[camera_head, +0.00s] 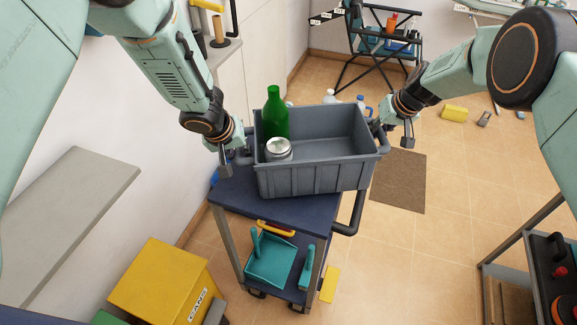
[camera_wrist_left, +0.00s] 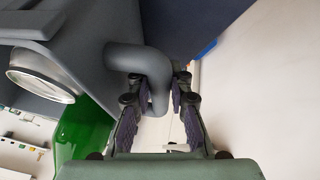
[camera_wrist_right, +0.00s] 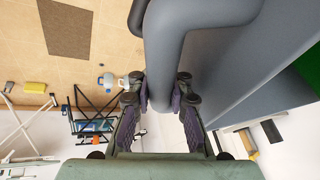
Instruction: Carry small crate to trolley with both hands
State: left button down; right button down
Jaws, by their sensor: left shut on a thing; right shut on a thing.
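The small grey crate (camera_head: 315,180) is at the trolley's blue top (camera_head: 235,195); I cannot tell whether it touches it. A green bottle (camera_head: 275,115) and a silver-lidded round tin (camera_head: 278,150) stand inside at its left end. My left gripper (camera_head: 226,168) is at the crate's left end; in the left wrist view it is shut on the crate's handle (camera_wrist_left: 150,65). My right gripper (camera_head: 408,140) is at the right end; in the right wrist view it is shut on the other handle (camera_wrist_right: 160,60). The green bottle shows at the left in the left wrist view (camera_wrist_left: 85,125).
The trolley's lower shelf holds a teal dustpan (camera_head: 270,265). A yellow bin marked CANS (camera_head: 160,285) stands at the lower left by a grey bench (camera_head: 75,215). A folding chair (camera_head: 385,45) with items is behind. A brown mat (camera_head: 398,182) lies on the floor at right.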

pick_arm(q)
jog(key=shift+f+b, duration=0.45)
jog(key=shift+f, duration=0.2)
pick_arm(e)
jog(key=shift+w+d+f, duration=0.2)
jog(key=shift+d+f, duration=0.3)
pick_arm(q)
jog(key=c, duration=1.6)
grip_release()
pick_arm(e)
jog(key=c, duration=1.7)
grip_release()
pick_arm(q)
jog(key=o, duration=0.4)
jog(key=shift+a+r, duration=0.1)
pick_arm(e)
jog(key=o, duration=0.4)
jog(key=shift+s+a, duration=0.15)
jog(key=shift+a, duration=0.15)
jog(key=shift+o, duration=0.2)
pick_arm(q)
jog(key=shift+s+r, duration=0.1)
jog(key=shift+r, duration=0.4)
jog(key=v, duration=0.7)
jog(key=shift+s+f, duration=0.1)
pick_arm(e)
jog(key=v, duration=1.2)
